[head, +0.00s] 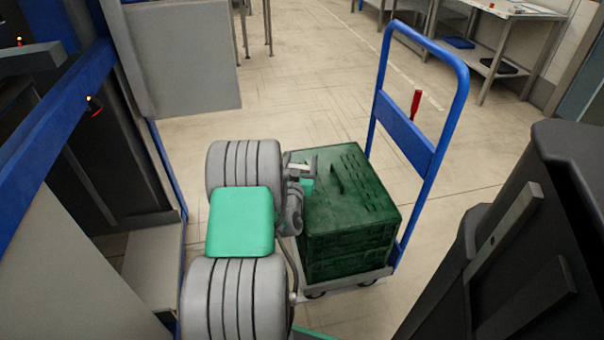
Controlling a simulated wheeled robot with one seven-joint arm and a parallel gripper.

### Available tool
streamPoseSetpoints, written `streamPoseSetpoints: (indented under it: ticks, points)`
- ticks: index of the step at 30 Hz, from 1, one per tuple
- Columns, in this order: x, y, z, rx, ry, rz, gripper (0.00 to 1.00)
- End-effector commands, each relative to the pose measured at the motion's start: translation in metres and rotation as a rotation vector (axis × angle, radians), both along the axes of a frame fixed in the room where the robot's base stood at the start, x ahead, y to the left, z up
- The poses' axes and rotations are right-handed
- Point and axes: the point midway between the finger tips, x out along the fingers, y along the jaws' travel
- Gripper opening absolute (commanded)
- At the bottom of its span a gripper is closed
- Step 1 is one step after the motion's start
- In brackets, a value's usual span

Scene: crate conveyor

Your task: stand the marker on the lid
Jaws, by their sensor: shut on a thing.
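My gripper (308,171) is at the left edge of the green crate's lid (365,205), seen from above and partly behind my own wrist. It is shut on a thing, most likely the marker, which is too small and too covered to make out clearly. A small teal piece shows just below the fingers; I cannot tell whether it is the marker or part of my arm. The lid is dark green and flat, with rows of slots and a dark narrow mark near its middle. I cannot tell whether the held thing touches the lid.
The crates stand on a trolley (345,282) with a tall blue handle frame (465,95) on their right. A red upright object (416,104) shows behind the frame. A dark cabinet (560,220) stands at the right. Open floor lies beyond, with benches at the back.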

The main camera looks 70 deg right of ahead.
Motion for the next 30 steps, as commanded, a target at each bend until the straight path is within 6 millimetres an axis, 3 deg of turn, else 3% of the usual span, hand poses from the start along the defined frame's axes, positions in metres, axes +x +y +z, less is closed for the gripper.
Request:
streamPoseSetpoints:
  ticks: [1, 7, 11, 23, 24, 30]
  points:
    - [0.002, -0.007, -0.012, -0.001, 0.0, 0.0, 0.25]
    - [0.006, -0.021, -0.029, -0.002, 0.0, 0.0, 0.25]
    - [0.006, -0.019, -0.054, 0.0, 0.001, 0.0, 0.25]
    - [0.006, -0.019, -0.058, -0.002, 0.0, 0.0, 0.25]
    - [0.006, -0.019, -0.056, -0.002, 0.0, 0.0, 0.68]
    - [0.006, -0.019, -0.056, -0.002, 0.0, 0.0, 0.84]
